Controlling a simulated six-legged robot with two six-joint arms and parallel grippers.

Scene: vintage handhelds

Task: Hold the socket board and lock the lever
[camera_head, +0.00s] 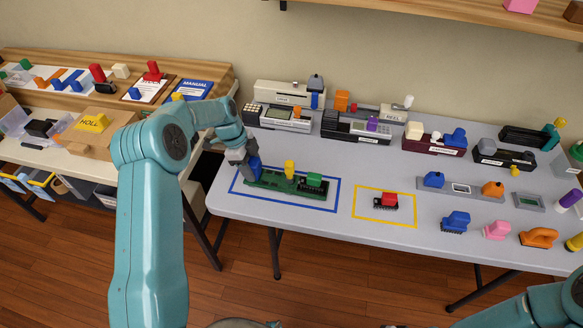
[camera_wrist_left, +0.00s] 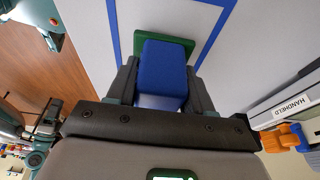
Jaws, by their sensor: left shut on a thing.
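The green socket board (camera_head: 262,183) lies inside the blue outline on the grey table. A blue block (camera_head: 253,166) stands at its left end, a yellow lever (camera_head: 289,169) stands upright near its middle, and a green part (camera_head: 314,180) sits at its right. My left gripper (camera_head: 246,164) is shut on the blue block. In the left wrist view, the block (camera_wrist_left: 163,74) is between the two fingers, with the board's green end (camera_wrist_left: 190,45) behind it. My right gripper is outside both views; only part of that arm shows at the lower right.
A red-topped part (camera_head: 390,199) sits inside the yellow outline to the right. Several small coloured parts, such as an orange one (camera_head: 539,238), lie further right. Handheld devices, including a maroon one (camera_head: 435,145), line the back. Grey table right of the yellow outline is partly clear.

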